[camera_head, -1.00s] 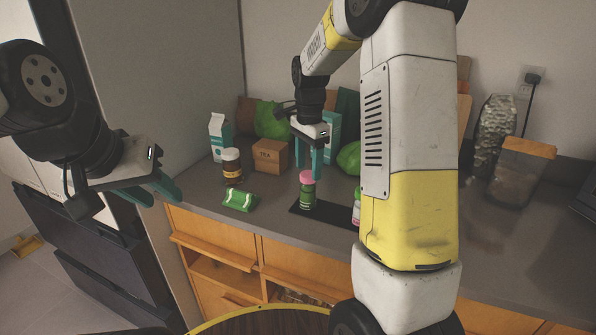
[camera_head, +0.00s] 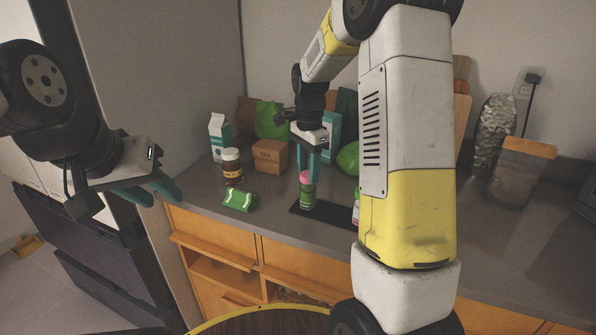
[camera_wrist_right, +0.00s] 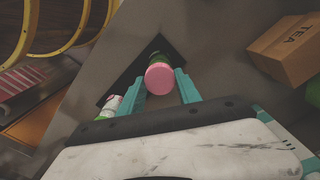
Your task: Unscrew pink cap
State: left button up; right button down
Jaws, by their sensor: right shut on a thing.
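A small green bottle (camera_head: 307,196) with a pink cap (camera_head: 306,177) stands upright on a dark mat (camera_head: 322,216) on the counter. My right gripper (camera_head: 309,176) points straight down over it, shut on the pink cap. In the right wrist view the round top of the cap (camera_wrist_right: 159,77) lies between the two teal fingers (camera_wrist_right: 161,84), and the bottle's green body shows just behind it. My left gripper (camera_head: 150,192) is open and empty, off to the left, away from the counter items.
Another bottle (camera_head: 356,208) is partly hidden behind my right arm. The counter front between packet and mat is clear.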

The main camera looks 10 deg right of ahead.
jog(key=shift+f, duration=0.1)
dwell(0.3)
jog(key=n, duration=0.6)
jog(key=shift+s, duration=0.1)
jog(key=n, duration=0.6)
jog(key=n, duration=0.6)
dwell(0.4)
